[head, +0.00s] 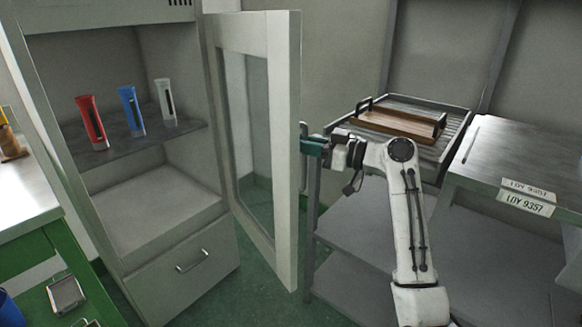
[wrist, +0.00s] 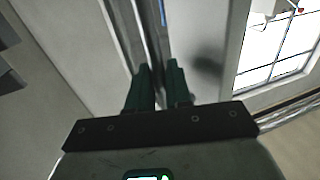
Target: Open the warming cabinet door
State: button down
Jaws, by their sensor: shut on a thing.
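The warming cabinet (head: 125,215) stands at the left in the head view. Its framed glass door (head: 284,165) stands wide open, swung out to the right on hinges beside the cabinet's right wall. The door handle (head: 303,180) is a thin upright bar at the door's outer edge, partly hidden by my gripper. My gripper (head: 307,147) is at that edge with its teal fingers shut on the handle. In the wrist view, the two dark green fingers (wrist: 157,84) close around an upright metal bar.
Red (head: 91,122), blue (head: 131,110) and white (head: 165,101) tubes stand on the cabinet's shelf. A drawer (head: 190,270) lies below. A rack with a wooden tray (head: 398,124) stands behind my arm. A labelled metal table (head: 530,165) is at right. Green floor shows below the door.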

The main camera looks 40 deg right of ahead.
jog(key=shift+w+d+r+n+g+y+b, duration=0.1)
jog(key=shift+w+d+n+g+y+b, duration=0.15)
jog(key=shift+d+b, duration=0.35)
jog(key=shift+w+d+r+n+g+y+b, duration=0.15)
jog(key=shift+w+d+n+y+b, duration=0.2)
jog(key=shift+d, duration=0.3)
jog(key=shift+s+f, duration=0.1)
jog(key=shift+s, duration=0.05)
jog(key=c, duration=1.4)
grip_release()
jog(key=shift+a, duration=0.1)
jog(key=shift+o, duration=0.6)
jog(key=shift+a, duration=0.15)
jog(key=shift+o, duration=0.3)
jog(key=shift+f, duration=0.1)
jog(key=shift+d, duration=0.25)
jog(key=v, duration=0.7)
jog(key=shift+s+d+p, duration=0.15)
jog(key=shift+s+p, duration=0.05)
jog(key=shift+p, duration=0.25)
